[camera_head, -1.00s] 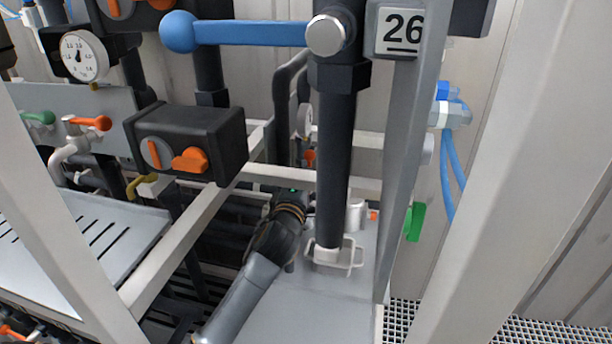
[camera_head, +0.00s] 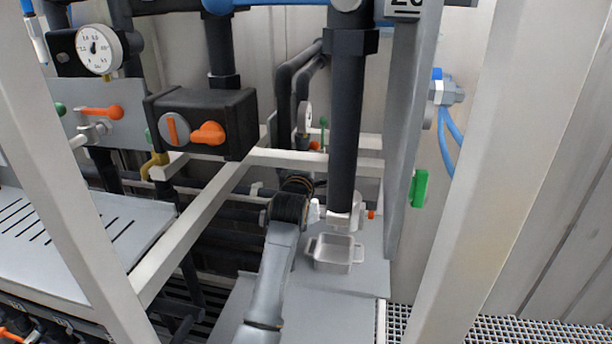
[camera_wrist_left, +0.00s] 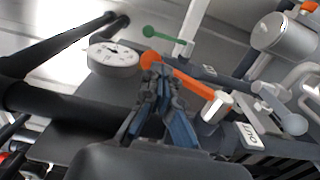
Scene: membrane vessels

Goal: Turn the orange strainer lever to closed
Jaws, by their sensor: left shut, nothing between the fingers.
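An orange lever (camera_wrist_left: 195,82) with a round knob end slants across the middle of the left wrist view, from upper left to lower right. Its other end meets a silver fitting (camera_wrist_left: 217,106). My left gripper (camera_wrist_left: 157,70) is shut and empty. Its fingertips overlap the lever close to the knob in that view; I cannot tell whether they touch it. In the head view only a small orange bit (camera_head: 314,145) shows beyond my left wrist, below a small gauge (camera_head: 304,117). My left fingertips are hidden there by the wrist. My right gripper is not in view.
A thick dark pipe (camera_head: 346,120) stands just right of my left wrist, above a small white tray (camera_head: 337,252). A green lever (camera_wrist_left: 165,36) and a gauge (camera_wrist_left: 113,58) sit close to the orange lever. White frame beams (camera_head: 200,215) cross at left.

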